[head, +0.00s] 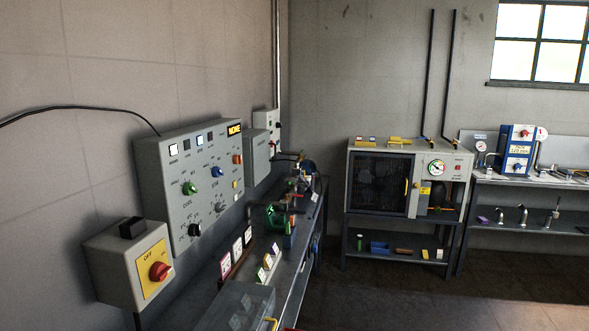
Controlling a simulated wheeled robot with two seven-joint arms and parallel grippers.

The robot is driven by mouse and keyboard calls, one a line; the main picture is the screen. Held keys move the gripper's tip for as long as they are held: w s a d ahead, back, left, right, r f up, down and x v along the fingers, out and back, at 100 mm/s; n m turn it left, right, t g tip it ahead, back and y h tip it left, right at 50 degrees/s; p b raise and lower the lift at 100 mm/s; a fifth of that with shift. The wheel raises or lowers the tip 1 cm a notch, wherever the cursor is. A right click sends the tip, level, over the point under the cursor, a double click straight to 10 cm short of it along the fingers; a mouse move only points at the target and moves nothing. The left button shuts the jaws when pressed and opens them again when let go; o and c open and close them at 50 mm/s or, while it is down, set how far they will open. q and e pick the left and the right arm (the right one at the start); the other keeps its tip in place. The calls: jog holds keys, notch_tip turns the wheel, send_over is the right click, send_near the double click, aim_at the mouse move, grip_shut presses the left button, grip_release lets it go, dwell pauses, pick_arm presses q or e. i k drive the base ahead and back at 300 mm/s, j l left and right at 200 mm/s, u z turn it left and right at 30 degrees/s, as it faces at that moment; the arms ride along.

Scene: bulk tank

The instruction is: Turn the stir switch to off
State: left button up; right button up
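A grey control panel (165,184) is on the left wall. It carries a green knob (190,187), a blue knob (215,172) and a black knob (194,230), with small lettering around them. The lettering by the blue knob looks like "STIR", but it is too small to be sure. The position that each knob points to cannot be read clearly. Neither of my grippers is in view.
A grey box (107,268) with a red rotary switch (159,271) on a yellow plate is at the lower left. A bench (288,262) with several cards and tools runs below the panel. A cabinet (381,163) stands at the back. Floor (400,300) is open at right.

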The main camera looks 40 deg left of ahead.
aim_at(216, 172)
jog(key=i+u, duration=0.1)
jog(key=i, duration=0.35)
jog(key=i+l+u, duration=0.15)
jog(key=i, duration=0.35)
jog(key=i+l+u, duration=0.1)
jog(key=i, duration=0.35)
